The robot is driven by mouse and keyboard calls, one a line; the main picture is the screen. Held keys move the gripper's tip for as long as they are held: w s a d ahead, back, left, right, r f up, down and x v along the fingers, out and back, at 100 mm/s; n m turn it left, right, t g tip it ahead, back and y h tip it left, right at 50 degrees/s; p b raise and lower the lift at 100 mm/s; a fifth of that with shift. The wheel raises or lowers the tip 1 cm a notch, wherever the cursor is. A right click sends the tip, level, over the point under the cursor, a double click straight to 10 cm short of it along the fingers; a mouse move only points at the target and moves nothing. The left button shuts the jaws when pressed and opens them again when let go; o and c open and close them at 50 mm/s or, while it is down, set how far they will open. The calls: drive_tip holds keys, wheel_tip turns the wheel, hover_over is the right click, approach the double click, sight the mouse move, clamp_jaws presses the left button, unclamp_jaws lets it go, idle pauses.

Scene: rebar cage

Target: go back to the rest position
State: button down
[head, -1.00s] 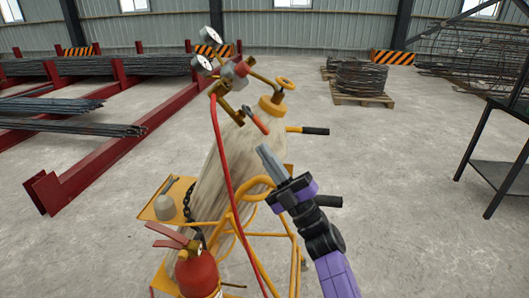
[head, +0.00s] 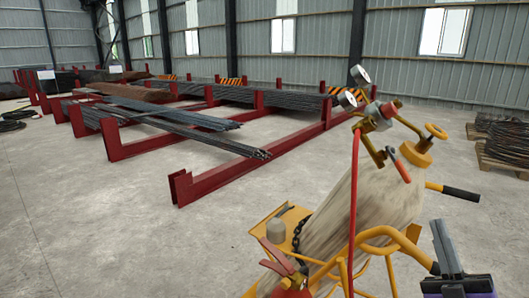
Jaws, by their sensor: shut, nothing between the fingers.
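My gripper (head: 441,240) is at the lower right of the head view, pointing up, with its grey fingers shut and empty. Its purple and black wrist is cut off by the bottom edge. It appears just right of and below the yellow gas-cylinder cart (head: 382,236). I cannot tell the exact gap between them.
The cart carries a worn cylinder (head: 350,215) with gauges, a red hose (head: 353,210) and a black-gripped handle (head: 461,193). A red extinguisher (head: 290,290) sits low in front. Red racks (head: 235,172) hold rebar. A pallet (head: 505,165) stands right.

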drive_tip(key=s+a+f+m+g+h, duration=0.3)
drive_tip(key=s+f+m+h, duration=0.1)
drive_tip(key=s+f+m, duration=0.3)
drive_tip(key=s+a+f+m+g+h, duration=0.2)
drive_tip(key=s+a+f+m+h, duration=0.15)
drive_tip(key=s+f, duration=0.4)
drive_tip(key=s+a+f+m+g+y, duration=0.1)
drive_tip(key=s+a+g, duration=0.1)
drive_tip(key=s, duration=0.5)
drive_tip(key=s+a+f+g+y, duration=0.1)
drive_tip(key=s+a+f+g, duration=0.1)
drive_tip(key=s, duration=0.6)
drive_tip(key=s+a+f+m+g+y, duration=0.1)
drive_tip(key=s+a+f+g, duration=0.1)
drive_tip(key=s, duration=0.6)
drive_tip(key=a+g, duration=0.1)
drive_tip(key=a, duration=0.1)
drive_tip(key=shift+a+f+m, duration=0.2)
drive_tip(key=shift+a+m, duration=0.15)
drive_tip(key=shift+a, duration=0.05)
